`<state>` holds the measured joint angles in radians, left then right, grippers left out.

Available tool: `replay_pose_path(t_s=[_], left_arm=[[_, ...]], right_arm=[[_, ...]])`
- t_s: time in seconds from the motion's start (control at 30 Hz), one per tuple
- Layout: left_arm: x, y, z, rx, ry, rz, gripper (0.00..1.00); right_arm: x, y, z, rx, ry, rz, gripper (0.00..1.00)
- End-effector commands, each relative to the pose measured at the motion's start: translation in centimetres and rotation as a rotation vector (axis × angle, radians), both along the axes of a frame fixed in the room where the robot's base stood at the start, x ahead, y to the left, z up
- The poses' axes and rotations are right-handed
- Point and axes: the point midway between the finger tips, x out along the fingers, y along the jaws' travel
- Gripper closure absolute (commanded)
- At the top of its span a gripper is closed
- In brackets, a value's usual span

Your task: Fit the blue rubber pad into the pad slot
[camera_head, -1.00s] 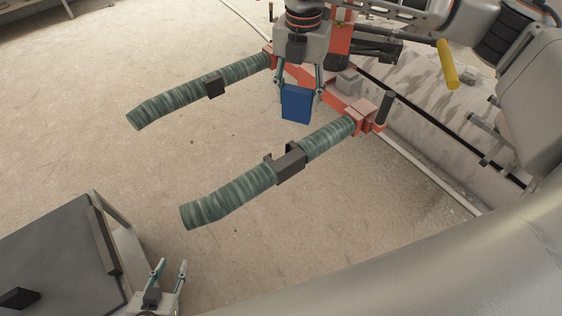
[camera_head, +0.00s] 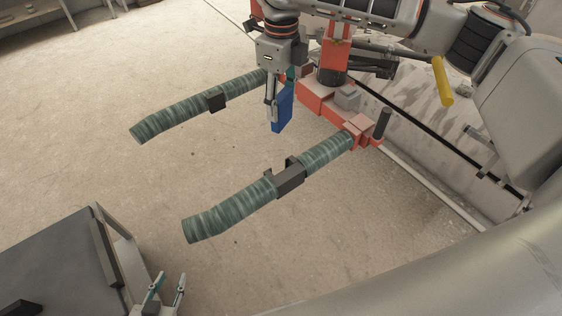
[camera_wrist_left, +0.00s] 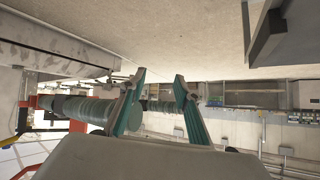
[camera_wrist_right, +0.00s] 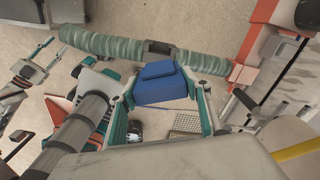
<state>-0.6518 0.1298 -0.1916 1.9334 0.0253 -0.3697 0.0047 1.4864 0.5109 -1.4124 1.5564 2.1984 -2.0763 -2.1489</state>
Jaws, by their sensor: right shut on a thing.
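The blue rubber pad (camera_head: 283,110) is held in my right gripper (camera_head: 277,104) above the floor between the two green tubes, near the orange hub. In the right wrist view the pad (camera_wrist_right: 165,84), a block with a raised step, sits between the fingertips. A black bracket (camera_head: 290,177) is on the near green tube (camera_head: 228,212), and a smaller one (camera_head: 215,100) is on the far tube (camera_head: 172,115). I cannot tell which holds the pad slot. The pad is apart from both brackets. My left gripper (camera_head: 166,287) is open and empty at the lower left.
The orange hub (camera_head: 318,98) carries the tubes, with a dark upright post (camera_head: 383,123) on its near end. A yellow bar (camera_head: 443,82) is at the upper right. A dark-topped table (camera_head: 60,255) stands at the lower left. The floor between the tubes is clear.

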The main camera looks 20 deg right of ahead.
Motion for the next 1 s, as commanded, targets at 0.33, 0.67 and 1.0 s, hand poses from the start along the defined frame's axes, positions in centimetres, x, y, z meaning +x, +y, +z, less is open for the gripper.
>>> replay_pose_path(t_s=[0.33,0.67,1.0], left_arm=[[0.4,-1.4,0.4,-0.022,-0.024,-0.018,0.68],[0.8,-1.3,0.4,-0.019,-0.036,-0.021,0.68],[0.7,-1.2,-0.3,-0.016,-0.031,-0.020,0.68]], right_arm=[[-0.1,0.0,-8.9,0.001,0.005,-0.005,0.76],[0.0,0.0,-13.3,0.001,0.001,-0.004,0.76],[-0.1,0.0,-17.1,-0.001,0.002,-0.005,0.76]])
